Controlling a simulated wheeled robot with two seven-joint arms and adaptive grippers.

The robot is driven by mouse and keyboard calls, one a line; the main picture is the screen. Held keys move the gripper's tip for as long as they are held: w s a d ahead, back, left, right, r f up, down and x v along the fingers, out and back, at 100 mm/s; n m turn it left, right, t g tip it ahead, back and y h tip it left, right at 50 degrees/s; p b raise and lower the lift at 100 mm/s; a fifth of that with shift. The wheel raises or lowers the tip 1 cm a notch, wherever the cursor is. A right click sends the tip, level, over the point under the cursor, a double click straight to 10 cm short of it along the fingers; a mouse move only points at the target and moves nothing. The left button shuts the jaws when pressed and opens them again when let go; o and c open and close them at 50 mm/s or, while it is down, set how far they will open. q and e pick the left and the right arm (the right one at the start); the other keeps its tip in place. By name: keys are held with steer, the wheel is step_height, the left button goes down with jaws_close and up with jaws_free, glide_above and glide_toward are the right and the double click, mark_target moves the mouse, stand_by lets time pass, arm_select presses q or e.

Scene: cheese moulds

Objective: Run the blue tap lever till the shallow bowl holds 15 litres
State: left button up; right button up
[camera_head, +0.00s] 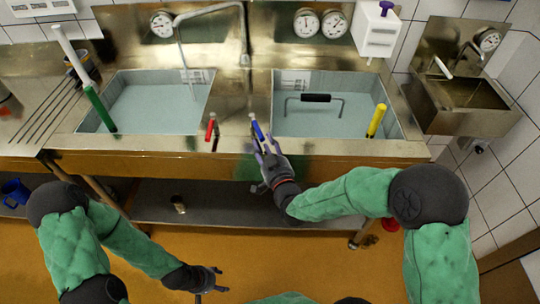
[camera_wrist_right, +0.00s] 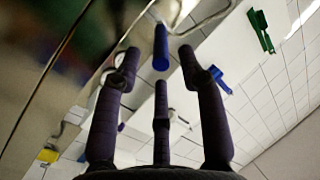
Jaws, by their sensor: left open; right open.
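The blue tap lever (camera_head: 257,128) stands at the front edge of the steel unit, between two basins. My right gripper (camera_head: 265,152) is open just in front of it. In the right wrist view the blue lever (camera_wrist_right: 160,48) shows between the spread fingertips (camera_wrist_right: 159,76), and no closed grip on it shows. The left basin (camera_head: 150,104) and right basin (camera_head: 340,117) have pale blue-grey insides; I cannot tell which is the shallow bowl or its water level. The tap spout (camera_head: 180,45) hangs over the left basin. My left gripper (camera_head: 214,280) is open and empty, low above the floor.
A red lever (camera_head: 210,127) stands left of the blue one. A green-handled tool (camera_head: 99,108) leans in the left basin. A black-handled bar (camera_head: 315,98) and a yellow-handled tool (camera_head: 377,120) are at the right basin. Dial gauges (camera_head: 307,22) are on the back panel.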

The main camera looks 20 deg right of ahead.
steer(key=s, duration=0.4)
steer(key=shift+s+d, duration=0.15)
steer(key=shift+s, duration=0.25)
